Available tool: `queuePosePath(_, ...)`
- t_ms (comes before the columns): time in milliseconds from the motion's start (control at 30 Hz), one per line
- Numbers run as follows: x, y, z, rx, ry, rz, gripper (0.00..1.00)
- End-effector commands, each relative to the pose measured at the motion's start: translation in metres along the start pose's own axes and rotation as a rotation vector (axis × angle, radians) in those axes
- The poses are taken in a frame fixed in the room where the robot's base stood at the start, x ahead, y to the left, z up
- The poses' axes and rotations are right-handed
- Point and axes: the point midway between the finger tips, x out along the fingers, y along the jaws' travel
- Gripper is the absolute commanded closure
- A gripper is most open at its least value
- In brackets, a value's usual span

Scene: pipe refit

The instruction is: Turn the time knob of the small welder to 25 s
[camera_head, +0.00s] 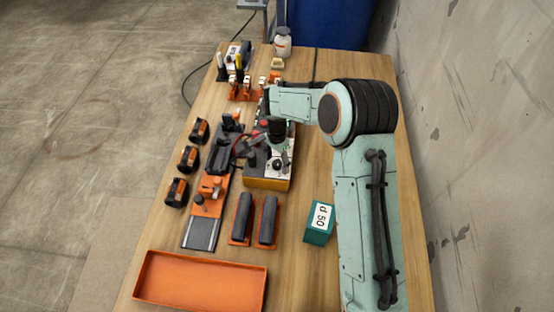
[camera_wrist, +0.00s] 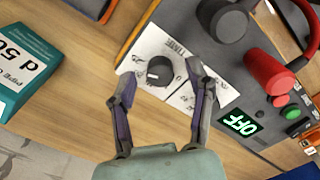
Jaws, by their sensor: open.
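The small welder (camera_wrist: 205,115) is a grey box with an orange edge; it also shows in the camera_head view (camera_head: 266,184), partly hidden by my arm. Its dark round time knob (camera_wrist: 160,70) sits on a white dial plate whose lettering seems to read TIME, upside down. The scale numbers are too small to read, so the setting cannot be told. My gripper (camera_wrist: 161,73) is open, with one finger on each side of the knob. I cannot tell whether the fingers touch it. A green-lit display (camera_wrist: 241,123) on the welder reads OFF.
A teal box marked d 50 (camera_head: 319,222) stands right of the welder. A red connector (camera_wrist: 270,72) and cable rise from the welder near my fingers. Several orange-and-black tools lie to the left. An empty orange tray (camera_head: 200,281) is at the front.

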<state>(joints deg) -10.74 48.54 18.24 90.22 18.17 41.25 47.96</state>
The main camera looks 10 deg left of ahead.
Motion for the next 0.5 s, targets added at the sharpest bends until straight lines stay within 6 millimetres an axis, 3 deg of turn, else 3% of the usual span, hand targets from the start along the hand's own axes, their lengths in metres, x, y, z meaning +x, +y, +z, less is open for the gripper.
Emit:
queuePosePath(167,-0.025,-0.001,-0.001,0.0,0.003,-0.004,0.47)
queuePosePath(500,-0.098,-0.001,0.0,-0.001,0.003,-0.003,0.47)
